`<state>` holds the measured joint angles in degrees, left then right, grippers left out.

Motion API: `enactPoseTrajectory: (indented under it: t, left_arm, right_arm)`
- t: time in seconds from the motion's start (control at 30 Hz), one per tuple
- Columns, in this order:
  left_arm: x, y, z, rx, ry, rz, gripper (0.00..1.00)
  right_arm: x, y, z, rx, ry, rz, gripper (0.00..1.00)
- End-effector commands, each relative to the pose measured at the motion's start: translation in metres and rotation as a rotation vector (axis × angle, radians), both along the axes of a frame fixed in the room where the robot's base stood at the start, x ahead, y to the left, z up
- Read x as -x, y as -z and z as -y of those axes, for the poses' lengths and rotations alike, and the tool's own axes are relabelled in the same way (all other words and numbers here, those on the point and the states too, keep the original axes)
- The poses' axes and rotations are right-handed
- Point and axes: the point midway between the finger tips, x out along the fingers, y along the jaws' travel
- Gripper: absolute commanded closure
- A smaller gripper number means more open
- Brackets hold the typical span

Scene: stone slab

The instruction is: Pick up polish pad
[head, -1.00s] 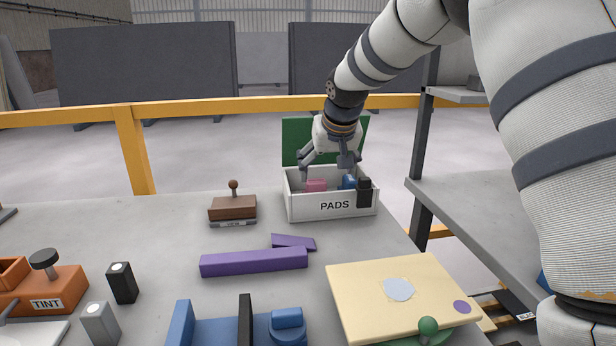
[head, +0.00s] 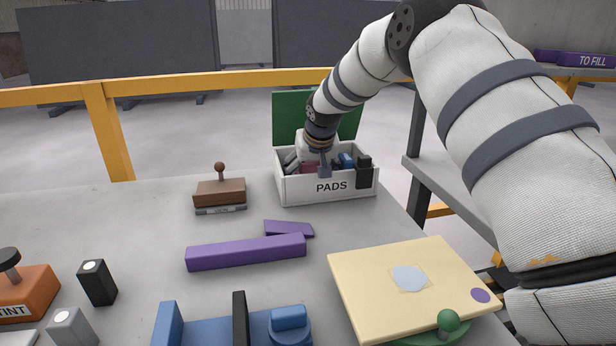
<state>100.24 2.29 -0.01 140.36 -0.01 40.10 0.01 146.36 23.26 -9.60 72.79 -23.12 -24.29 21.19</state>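The open white box labelled PADS (head: 331,188) stands at the back of the slab, with its green lid raised behind it. Inside are a pink pad (head: 309,168) and a blue pad (head: 346,161). My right gripper (head: 308,168) reaches down into the box from above. Its fingers are apart, one on each side of the pink pad, which is partly hidden by them. I cannot tell whether they touch it. My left gripper is not in view.
A black block (head: 364,172) is at the box's front right corner. A brown wooden-handled block (head: 220,192) stands left of the box. A long purple bar (head: 246,252) lies in front, and a cream board (head: 375,290) is at front right.

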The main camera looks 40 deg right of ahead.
Motion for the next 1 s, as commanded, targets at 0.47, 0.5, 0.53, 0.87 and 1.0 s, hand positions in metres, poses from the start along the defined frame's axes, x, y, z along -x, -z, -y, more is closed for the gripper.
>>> enactPoseTrajectory:
  t: [0.47,0.5,0.53,0.87,1.0]
  left_arm:
    - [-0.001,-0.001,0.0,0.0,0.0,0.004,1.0]
    - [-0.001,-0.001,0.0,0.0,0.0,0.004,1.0]
    - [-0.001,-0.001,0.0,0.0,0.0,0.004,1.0]
    - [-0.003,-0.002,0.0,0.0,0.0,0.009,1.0]
    - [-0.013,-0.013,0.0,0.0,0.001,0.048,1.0]
  right_arm:
    - [0.0,-0.004,0.0,0.0,0.0,0.005,0.76]
    - [0.0,-0.004,0.0,0.0,0.0,0.005,0.76]
    - [0.0,-0.004,0.0,0.0,0.0,0.005,0.76]
    - [-0.001,-0.03,0.0,0.001,0.001,0.01,0.76]
    - [0.011,-0.071,-0.02,0.003,-0.004,0.017,0.76]
